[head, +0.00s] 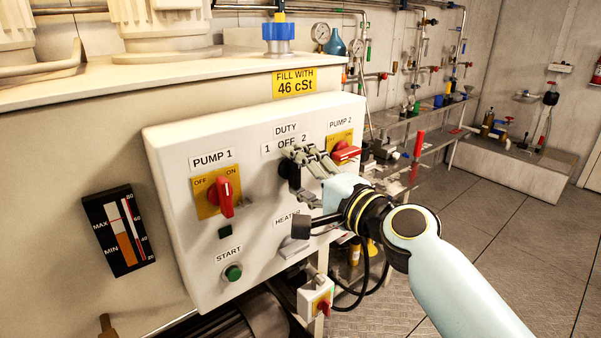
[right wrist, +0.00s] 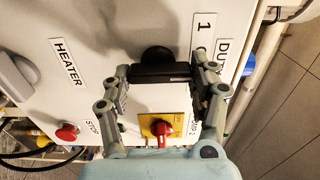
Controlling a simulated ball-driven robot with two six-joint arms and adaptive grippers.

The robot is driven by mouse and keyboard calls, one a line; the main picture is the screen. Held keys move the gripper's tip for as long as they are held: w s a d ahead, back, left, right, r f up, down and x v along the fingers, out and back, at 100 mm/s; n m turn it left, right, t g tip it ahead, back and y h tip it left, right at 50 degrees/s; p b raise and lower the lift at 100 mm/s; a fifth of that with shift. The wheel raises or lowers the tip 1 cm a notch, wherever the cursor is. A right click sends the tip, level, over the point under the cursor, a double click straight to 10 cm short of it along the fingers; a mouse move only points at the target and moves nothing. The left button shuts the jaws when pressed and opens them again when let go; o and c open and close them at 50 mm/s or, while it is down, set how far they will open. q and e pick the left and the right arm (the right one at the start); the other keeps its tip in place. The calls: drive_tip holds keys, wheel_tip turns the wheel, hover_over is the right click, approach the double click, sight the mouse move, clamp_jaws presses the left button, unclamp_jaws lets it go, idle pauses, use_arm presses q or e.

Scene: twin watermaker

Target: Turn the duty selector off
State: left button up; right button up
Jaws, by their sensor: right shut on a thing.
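The duty selector (head: 286,170) is a black knob on the white control panel, below the labels 1, OFF and 2. In the head view my right gripper (head: 296,168) covers most of it. In the right wrist view the selector's black bar (right wrist: 160,74) lies between the two fingers of my right gripper (right wrist: 162,84), which is shut on it. The bar runs roughly toward the row of position labels. The fingers hide the OFF label in the wrist view, so its exact setting is hard to tell. My left gripper is not in view.
The red pump 1 switch (head: 224,197) is left of the selector, and the red pump 2 switch (head: 345,152) is close on the right. The heater knob (head: 296,247) and green start button (head: 233,272) are below. Open floor (head: 470,240) lies to the right.

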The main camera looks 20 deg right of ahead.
drive_tip(key=o, duration=1.2)
drive_tip(key=shift+s+d, duration=0.1)
drive_tip(key=v, duration=1.1)
drive_tip(key=shift+s+d, duration=0.1)
drive_tip(key=shift+s, duration=0.3)
